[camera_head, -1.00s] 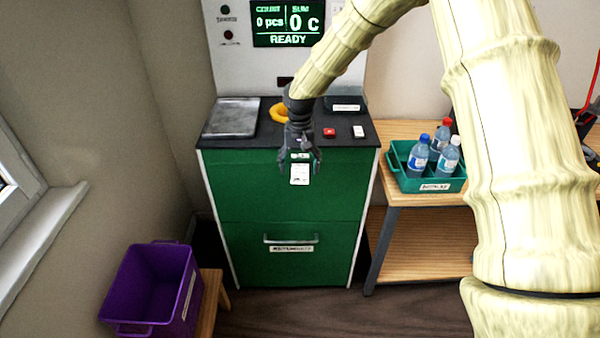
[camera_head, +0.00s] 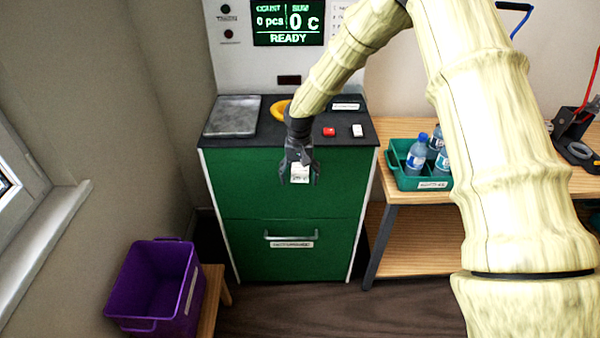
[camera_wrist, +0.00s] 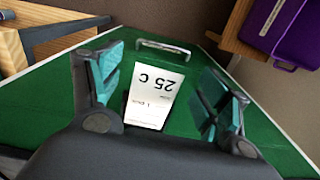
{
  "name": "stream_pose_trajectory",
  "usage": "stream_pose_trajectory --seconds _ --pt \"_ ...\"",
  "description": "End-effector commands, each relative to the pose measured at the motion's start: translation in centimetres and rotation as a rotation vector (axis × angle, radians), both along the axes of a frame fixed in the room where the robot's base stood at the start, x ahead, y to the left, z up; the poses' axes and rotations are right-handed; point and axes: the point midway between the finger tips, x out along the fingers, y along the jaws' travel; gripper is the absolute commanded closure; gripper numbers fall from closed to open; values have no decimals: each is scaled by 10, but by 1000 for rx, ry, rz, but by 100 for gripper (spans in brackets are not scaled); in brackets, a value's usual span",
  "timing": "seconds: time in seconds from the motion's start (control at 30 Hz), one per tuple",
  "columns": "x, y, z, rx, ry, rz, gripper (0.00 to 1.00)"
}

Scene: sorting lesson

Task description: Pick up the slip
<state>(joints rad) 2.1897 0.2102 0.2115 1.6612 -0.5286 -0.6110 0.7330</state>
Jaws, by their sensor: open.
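The slip (camera_wrist: 152,97) is a white paper with "25 C" printed on it. In the wrist view it lies between my two open fingers, with space on each side, in front of the green machine front (camera_wrist: 60,95). In the head view the slip (camera_head: 299,174) shows at the upper green panel, between the fingertips of my gripper (camera_head: 298,178). My gripper also shows in the wrist view (camera_wrist: 165,85), with teal pads apart. The slip's near end is partly hidden by my gripper body.
The machine (camera_head: 240,185) has a screen reading "0 pcs, 0 C, READY", a grey plate (camera_head: 232,117) and red and white buttons. A purple bin (camera_head: 190,290) stands at lower left. A teal crate (camera_head: 432,184) with bottles sits on the wooden table (camera_head: 395,128) at right.

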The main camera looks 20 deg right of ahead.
Motion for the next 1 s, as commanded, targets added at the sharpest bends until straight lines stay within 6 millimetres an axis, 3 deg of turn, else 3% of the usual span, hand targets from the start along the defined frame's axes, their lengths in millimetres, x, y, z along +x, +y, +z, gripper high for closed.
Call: stream_pose_trajectory --seconds 0.7,1.0 --pt "0 0 -5 0 0 0 23" --pt "0 0 -5 0 0 0 55"
